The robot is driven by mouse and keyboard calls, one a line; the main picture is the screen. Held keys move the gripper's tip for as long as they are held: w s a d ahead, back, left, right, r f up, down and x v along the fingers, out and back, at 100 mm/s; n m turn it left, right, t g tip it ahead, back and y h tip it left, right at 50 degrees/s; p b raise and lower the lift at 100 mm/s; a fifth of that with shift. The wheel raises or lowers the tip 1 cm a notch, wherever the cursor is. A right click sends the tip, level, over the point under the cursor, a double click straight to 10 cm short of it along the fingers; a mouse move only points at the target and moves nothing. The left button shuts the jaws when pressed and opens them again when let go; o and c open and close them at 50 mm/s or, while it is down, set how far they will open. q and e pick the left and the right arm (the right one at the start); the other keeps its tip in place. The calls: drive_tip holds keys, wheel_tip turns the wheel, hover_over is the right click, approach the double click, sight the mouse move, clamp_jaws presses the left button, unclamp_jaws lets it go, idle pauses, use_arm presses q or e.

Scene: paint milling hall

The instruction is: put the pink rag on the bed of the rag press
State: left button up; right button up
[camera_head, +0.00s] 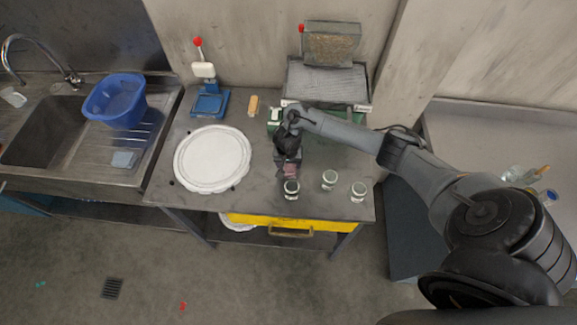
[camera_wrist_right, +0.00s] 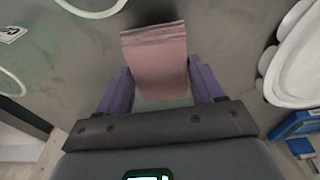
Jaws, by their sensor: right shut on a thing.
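My right gripper (camera_head: 288,160) is shut on the pink rag (camera_head: 290,170), over the front middle of the metal table. In the right wrist view the pink rag (camera_wrist_right: 158,62) is a folded flat piece between the purple fingers (camera_wrist_right: 158,90), sticking out past them. A green-based machine (camera_head: 326,82) with a flat grey ribbed bed and a raised panel stands at the table's back right, behind the gripper. A blue stand (camera_head: 209,103) with a red-knobbed lever is at the back left. The frames do not settle which of these two is the rag press. My left gripper is out of view.
Three glass jars (camera_head: 329,179) stand along the table's front right edge, one close to the gripper. A large white round dish (camera_head: 212,158) fills the left half. A tan block (camera_head: 253,106) lies behind it. A sink with a blue tub (camera_head: 117,101) is to the left.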

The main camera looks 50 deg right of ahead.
wheel_tip(320, 180, down, 2)
drive_tip(key=shift+f, duration=0.15)
idle(0.3)
drive_tip(key=o, duration=1)
